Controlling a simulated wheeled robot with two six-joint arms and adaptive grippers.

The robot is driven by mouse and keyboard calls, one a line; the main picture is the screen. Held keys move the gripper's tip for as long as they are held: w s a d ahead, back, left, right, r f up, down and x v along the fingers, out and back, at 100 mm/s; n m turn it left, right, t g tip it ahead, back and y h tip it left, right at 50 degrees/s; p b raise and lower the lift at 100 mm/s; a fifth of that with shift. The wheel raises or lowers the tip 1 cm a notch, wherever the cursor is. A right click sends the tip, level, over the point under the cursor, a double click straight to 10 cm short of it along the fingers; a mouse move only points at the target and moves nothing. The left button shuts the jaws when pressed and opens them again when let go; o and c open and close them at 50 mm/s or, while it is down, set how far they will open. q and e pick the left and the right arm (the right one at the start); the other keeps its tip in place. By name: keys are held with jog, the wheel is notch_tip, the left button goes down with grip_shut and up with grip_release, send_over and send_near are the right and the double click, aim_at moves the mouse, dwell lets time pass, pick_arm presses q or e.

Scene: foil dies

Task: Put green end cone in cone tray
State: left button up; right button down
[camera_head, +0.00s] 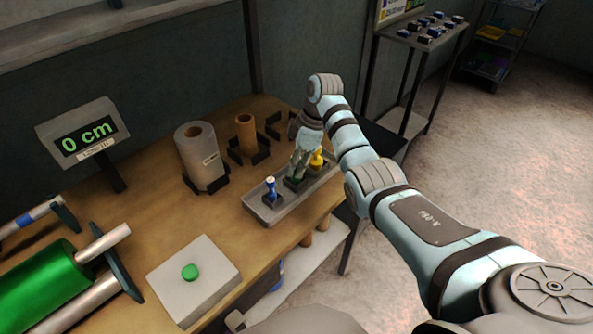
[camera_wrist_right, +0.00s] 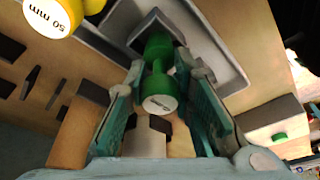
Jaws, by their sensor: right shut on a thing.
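The green end cone (camera_wrist_right: 160,92) is between the fingers of my right gripper (camera_wrist_right: 163,105), which is shut on it. In the head view, this gripper (camera_head: 302,163) points down over the middle of the grey cone tray (camera_head: 250,207), largely covering the cone. In the wrist view, the cone's far end is at a dark holder in the tray; I cannot tell whether it is fully seated. A blue cone (camera_head: 271,188) stands on the left of the tray and a yellow cone (camera_head: 317,158) on the right. My left gripper is out of view.
A wide grey roll (camera_head: 202,155) and a thinner brown tube (camera_head: 246,135) stand behind the tray. A box with a green button (camera_head: 190,272) sits at the front. A green roller (camera_head: 45,285) and a "0 cm" display (camera_head: 82,140) are at left.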

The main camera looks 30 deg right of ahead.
jog(key=shift+f, duration=0.7)
jog(key=shift+w+f, duration=0.2)
jog(key=shift+w, duration=0.1)
jog(key=c, duration=1.4)
grip_release()
jog(key=shift+s, duration=0.15)
jog(key=shift+r, duration=0.15)
jog(key=p+v, duration=0.3)
jog(key=v, duration=0.9)
jog(key=shift+a, duration=0.1)
